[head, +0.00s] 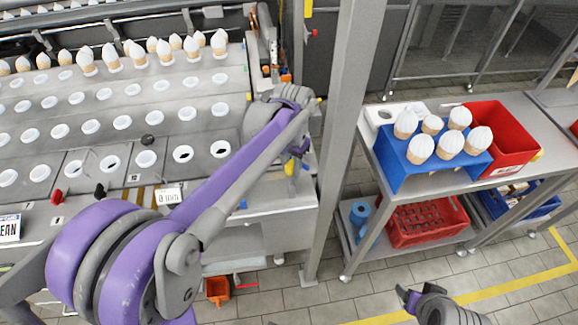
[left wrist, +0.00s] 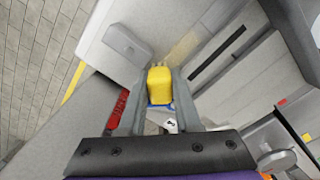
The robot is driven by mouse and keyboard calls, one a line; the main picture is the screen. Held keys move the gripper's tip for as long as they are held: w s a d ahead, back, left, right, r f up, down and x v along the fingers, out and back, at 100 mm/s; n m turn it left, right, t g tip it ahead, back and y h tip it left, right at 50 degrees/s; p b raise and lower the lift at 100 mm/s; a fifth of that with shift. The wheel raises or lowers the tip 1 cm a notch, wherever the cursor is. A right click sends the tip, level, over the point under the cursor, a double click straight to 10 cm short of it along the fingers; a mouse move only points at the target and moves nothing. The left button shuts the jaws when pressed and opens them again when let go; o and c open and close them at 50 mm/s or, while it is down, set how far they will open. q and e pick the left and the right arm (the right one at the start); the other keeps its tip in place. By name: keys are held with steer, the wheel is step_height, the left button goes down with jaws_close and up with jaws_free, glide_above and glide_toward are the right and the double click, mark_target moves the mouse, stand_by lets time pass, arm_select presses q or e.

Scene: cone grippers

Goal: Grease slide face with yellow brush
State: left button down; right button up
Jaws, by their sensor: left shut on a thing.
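My left gripper (head: 298,150) is at the right end of the cone machine, at the end of my purple and grey arm. In the left wrist view its two fingers (left wrist: 158,98) are shut on the yellow brush (left wrist: 159,84), whose yellow block shows between them with a blue edge below. The brush also shows as a small yellow patch (head: 290,168) in the head view. A pale yellowish strip (left wrist: 184,47) lies on grey metal just beyond the brush; I cannot tell if it is the slide face, or if the brush touches it.
The cone machine (head: 110,85) fills the left, with white-topped cones in its back row. A grey post (head: 340,130) stands right of my left arm. A steel table (head: 450,180) holds a blue cone stand (head: 398,170) and a red bin (head: 508,125).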

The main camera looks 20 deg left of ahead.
mark_target(266, 178)
arm_select(q)
steer(key=shift+s+a, duration=0.6)
steer(key=shift+a, duration=0.4)
steer(key=shift+s+a, duration=0.6)
steer(key=shift+a, duration=0.4)
steer(key=shift+s+a, duration=0.6)
steer(key=shift+a, duration=0.4)
steer(key=shift+r, duration=0.1)
arm_select(e)
steer(key=shift+r, duration=0.1)
arm_select(q)
steer(key=shift+w+r+p, duration=0.1)
steer(key=shift+r+p, duration=1.6)
steer(key=shift+r, duration=1.3)
steer(key=shift+f, duration=0.1)
arm_select(e)
steer(key=r, duration=0.1)
steer(key=w+r, duration=0.1)
steer(key=r, duration=0.2)
steer(key=shift+w+r, duration=0.15)
steer(key=shift+w, duration=0.25)
